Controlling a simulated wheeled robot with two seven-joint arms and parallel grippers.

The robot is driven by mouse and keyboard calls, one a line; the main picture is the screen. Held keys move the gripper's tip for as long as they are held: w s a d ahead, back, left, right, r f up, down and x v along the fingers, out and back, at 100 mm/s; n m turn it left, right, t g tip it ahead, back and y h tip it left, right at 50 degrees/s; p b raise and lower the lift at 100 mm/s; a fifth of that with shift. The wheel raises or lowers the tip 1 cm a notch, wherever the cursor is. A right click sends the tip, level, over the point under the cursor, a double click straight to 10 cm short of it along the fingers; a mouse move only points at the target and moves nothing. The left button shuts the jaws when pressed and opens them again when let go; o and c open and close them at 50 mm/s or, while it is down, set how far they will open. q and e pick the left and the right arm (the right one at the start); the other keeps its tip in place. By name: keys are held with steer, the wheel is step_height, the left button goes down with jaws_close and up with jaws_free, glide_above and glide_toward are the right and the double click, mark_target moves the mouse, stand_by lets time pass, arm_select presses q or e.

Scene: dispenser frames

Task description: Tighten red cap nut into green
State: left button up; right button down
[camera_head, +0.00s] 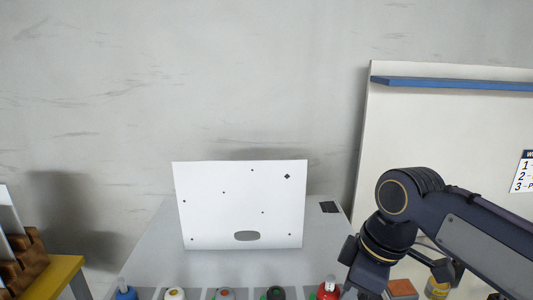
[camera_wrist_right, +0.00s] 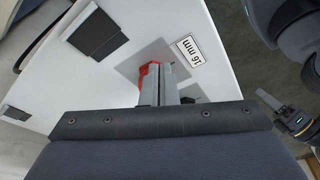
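A red piece (camera_head: 328,290) with a pale top sits at the right end of a row of coloured pieces along the bottom edge of the head view. In the right wrist view a red part (camera_wrist_right: 149,73) shows beside and behind the fingertips of my right gripper (camera_wrist_right: 160,68), over a grey plate. The fingers look close together, but whether they hold the red part is hidden. In the row, a dark piece with some green (camera_head: 275,293) stands left of the red one. The cap nut cannot be told apart surely. My left gripper does not show clearly.
A white panel (camera_head: 212,205) with small dark marks stands on the pale table (camera_head: 150,258). A "16 mm" label (camera_wrist_right: 190,50) lies close to the fingertips. A wooden rack (camera_head: 30,265) on a yellow stand is at far left. A yellow-labelled bottle (camera_head: 437,288) is at right.

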steer(key=shift+s+a, duration=0.15)
stand_by(0.3)
steer(key=shift+s, duration=0.15)
steer(key=shift+s+d+r, duration=0.1)
steer(key=shift+s+d, duration=0.05)
steer(key=shift+d, duration=0.1)
steer(key=p+v, duration=0.3)
steer(key=a+p+v, duration=0.1)
steer(key=p+v, duration=0.1)
steer(key=shift+w+r+p, duration=0.3)
steer(key=shift+r, duration=0.2)
